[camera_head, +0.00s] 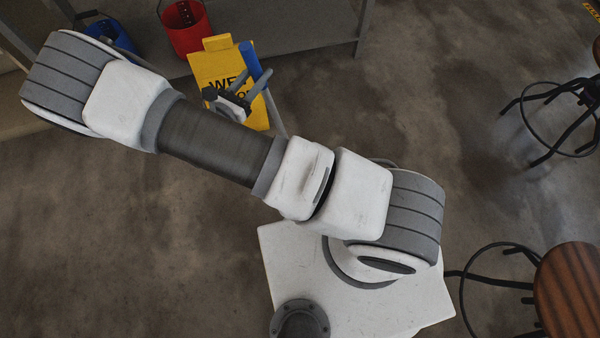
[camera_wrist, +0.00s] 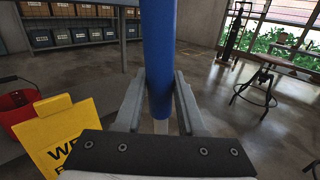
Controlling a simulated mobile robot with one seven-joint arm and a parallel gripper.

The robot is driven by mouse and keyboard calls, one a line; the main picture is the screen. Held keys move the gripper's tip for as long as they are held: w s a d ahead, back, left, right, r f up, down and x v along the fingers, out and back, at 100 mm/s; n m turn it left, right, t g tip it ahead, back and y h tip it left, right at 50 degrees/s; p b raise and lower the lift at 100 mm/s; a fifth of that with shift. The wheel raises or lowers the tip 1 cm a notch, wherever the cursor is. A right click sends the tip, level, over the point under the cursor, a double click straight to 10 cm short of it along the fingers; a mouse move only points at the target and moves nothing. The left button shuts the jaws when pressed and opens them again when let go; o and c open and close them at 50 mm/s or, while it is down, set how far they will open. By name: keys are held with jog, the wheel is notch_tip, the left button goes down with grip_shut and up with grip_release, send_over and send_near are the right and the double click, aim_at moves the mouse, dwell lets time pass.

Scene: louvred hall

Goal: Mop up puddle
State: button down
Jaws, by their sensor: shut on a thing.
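My gripper (camera_head: 238,93) is shut on the blue grip of a pole (camera_head: 250,62), which looks like the mop handle. In the wrist view, the blue grip (camera_wrist: 157,45) stands upright between the two grey fingers (camera_wrist: 160,92). A thinner pale shaft continues below it. The mop's head is hidden. A darker, shiny patch (camera_head: 490,125) lies on the concrete floor at the right in the head view. I cannot tell whether it is the puddle or reflected light.
A yellow wet-floor sign (camera_head: 208,70) stands close behind my gripper. A red bucket (camera_head: 186,28) and a blue bucket (camera_head: 115,38) are by the grey shelving (camera_head: 290,38). Wood-topped stools (camera_head: 575,290) stand at the right. Floor between is open.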

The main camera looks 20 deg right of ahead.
jog(key=shift+s+a+f, duration=0.1)
jog(key=shift+a+f, duration=0.3)
jog(key=shift+d, duration=0.15)
jog(key=w+d+p, duration=0.3)
jog(key=d, duration=1.9)
jog(key=shift+r+p, duration=0.3)
jog(key=shift+r, duration=0.05)
jog(key=shift+w+a, duration=0.1)
jog(key=shift+a, duration=0.05)
jog(key=s+a, duration=0.3)
jog(key=a, duration=0.8)
jog(key=s+a, duration=0.3)
jog(key=a, duration=0.7)
jog(key=shift+a+f, duration=0.3)
jog(key=shift+a, duration=0.1)
